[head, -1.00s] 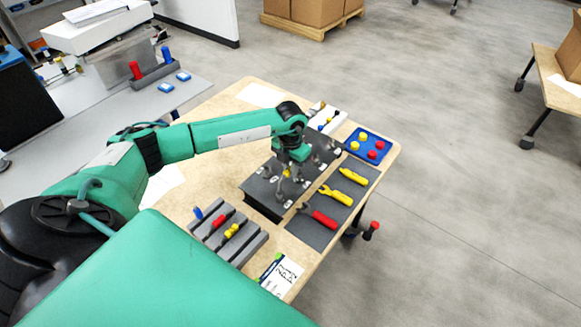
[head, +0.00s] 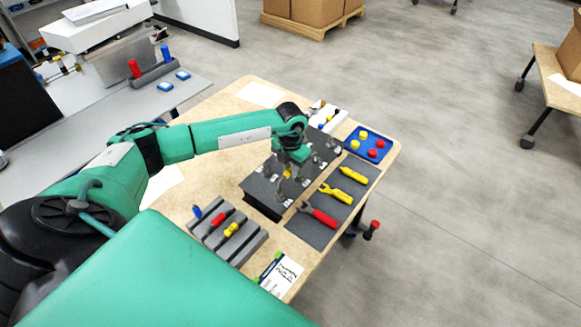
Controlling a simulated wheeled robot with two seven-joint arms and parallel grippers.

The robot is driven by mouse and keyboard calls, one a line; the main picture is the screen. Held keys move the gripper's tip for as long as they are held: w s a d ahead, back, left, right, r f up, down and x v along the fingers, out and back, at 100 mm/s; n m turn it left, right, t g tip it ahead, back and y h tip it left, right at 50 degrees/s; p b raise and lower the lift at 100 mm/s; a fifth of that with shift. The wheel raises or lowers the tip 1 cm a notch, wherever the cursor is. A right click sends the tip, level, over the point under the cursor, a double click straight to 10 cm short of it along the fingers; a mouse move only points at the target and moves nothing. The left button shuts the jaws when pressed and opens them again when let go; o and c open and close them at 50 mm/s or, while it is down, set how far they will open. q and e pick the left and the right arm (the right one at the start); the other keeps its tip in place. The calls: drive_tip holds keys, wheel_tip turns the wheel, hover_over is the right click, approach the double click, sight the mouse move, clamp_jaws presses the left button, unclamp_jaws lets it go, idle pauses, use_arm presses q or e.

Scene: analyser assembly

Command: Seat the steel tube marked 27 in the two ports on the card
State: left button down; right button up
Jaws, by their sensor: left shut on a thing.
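A dark panel box (head: 262,191) with several small white labels and grey fittings stands in the middle of the wooden table. My left gripper (head: 289,172) points down over this panel, its arm coming in from the left. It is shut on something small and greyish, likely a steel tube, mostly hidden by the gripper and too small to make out. The marking 27 cannot be read. A white card (head: 284,277) with dark writing, too small to read surely, lies at the table's near edge. My right gripper is not in view.
A grey grooved rack (head: 243,253) holds blue, red and yellow pieces. Yellow and red tools (head: 336,195) lie on a dark mat (head: 313,231) right of the panel. A blue tray (head: 366,154) with yellow and red caps and a white holder (head: 318,114) stand behind.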

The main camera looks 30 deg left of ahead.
use_arm(q)
drive_tip(key=shift+f, duration=0.4)
drive_tip(key=c, duration=1.3)
unclamp_jaws()
drive_tip(key=shift+r+b, duration=0.1)
drive_tip(key=shift+b, duration=0.2)
wheel_tip(320, 180, up, 14)
drive_tip(key=b, duration=0.4)
drive_tip(key=shift+f, duration=0.2)
